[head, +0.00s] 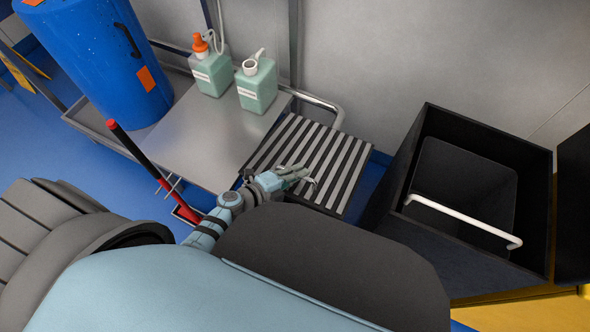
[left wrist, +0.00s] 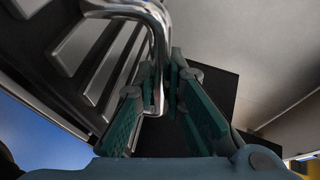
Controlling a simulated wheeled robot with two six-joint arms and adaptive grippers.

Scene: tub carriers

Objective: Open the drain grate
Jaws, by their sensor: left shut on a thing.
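The drain grate (head: 322,152) is a dark panel with pale parallel slats beside the steel worktop. It looks closed or nearly flat in the head view; I cannot tell if it is slightly raised. In the left wrist view the grate's slats (left wrist: 85,45) are at upper left. There my left gripper (left wrist: 160,95) is shut on a shiny bent metal handle (left wrist: 158,45), which runs down between the fingers. The handle is mostly hidden by the gripper in the head view. My right gripper is not in view.
A red-and-black pole (head: 135,150) leans in front. A black bin (head: 470,170) with a white bar (head: 460,218) stands right.

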